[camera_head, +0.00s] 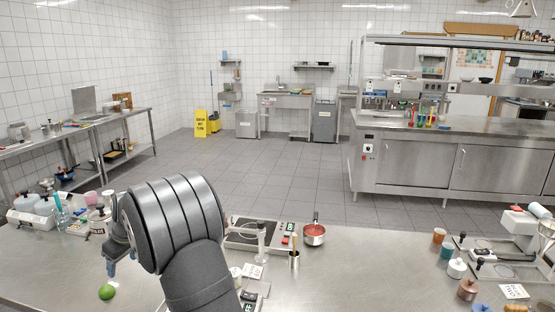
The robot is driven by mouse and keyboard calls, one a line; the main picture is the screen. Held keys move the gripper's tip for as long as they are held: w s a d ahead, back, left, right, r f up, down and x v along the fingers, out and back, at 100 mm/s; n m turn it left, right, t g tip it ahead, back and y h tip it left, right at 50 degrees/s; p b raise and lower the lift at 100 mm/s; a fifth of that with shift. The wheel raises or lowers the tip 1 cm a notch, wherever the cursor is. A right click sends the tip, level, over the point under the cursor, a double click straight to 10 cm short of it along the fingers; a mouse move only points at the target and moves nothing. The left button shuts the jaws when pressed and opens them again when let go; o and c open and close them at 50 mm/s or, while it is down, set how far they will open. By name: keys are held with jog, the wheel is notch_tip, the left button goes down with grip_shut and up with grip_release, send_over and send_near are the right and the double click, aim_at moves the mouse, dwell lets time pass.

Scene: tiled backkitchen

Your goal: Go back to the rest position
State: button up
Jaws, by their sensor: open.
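My arm rises from the bottom of the view and bends left over the steel table (370,270). My gripper (120,263) points down at the left of the arm, partly hidden behind my own dark link. Its fingers are open, and I see nothing between them. A green lime (107,292) lies on the table below and a little left of the fingertips, apart from them.
Left of my gripper stand several bottles and containers (62,212). Right of my arm are a hot plate (250,235), a red-filled pot (314,233) and a steel cup (294,259). Jars (457,267) and a device (520,222) stand far right. The table's middle right is clear.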

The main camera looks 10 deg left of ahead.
jog(key=w+d+r, duration=0.3)
jog(key=d+r, duration=0.3)
jog(key=r, duration=0.2)
jog(key=w+d+m+t, duration=0.1)
jog(key=w+d, duration=0.4)
jog(key=d, duration=0.7)
jog(key=w+d+m+h, duration=0.1)
jog(key=w+d+m, duration=0.3)
jog(key=d, duration=0.9)
jog(key=w+d+m+t, duration=0.1)
jog(key=w+d+m, duration=0.2)
jog(key=w+d, duration=0.4)
jog(key=d, duration=0.6)
jog(key=shift+r+t+h, duration=0.3)
jog(key=shift+r+h, duration=0.05)
jog(key=shift+h, duration=0.05)
jog(key=s+a+n, duration=0.1)
jog(key=s+a, duration=0.1)
jog(key=a, duration=0.8)
jog(key=s+a+n+g+y, duration=0.1)
jog(key=s+a+n, duration=0.1)
jog(key=a, duration=0.8)
jog(key=shift+s+f+n, duration=0.15)
jog(key=shift+n, duration=0.15)
jog(key=shift+d, duration=0.1)
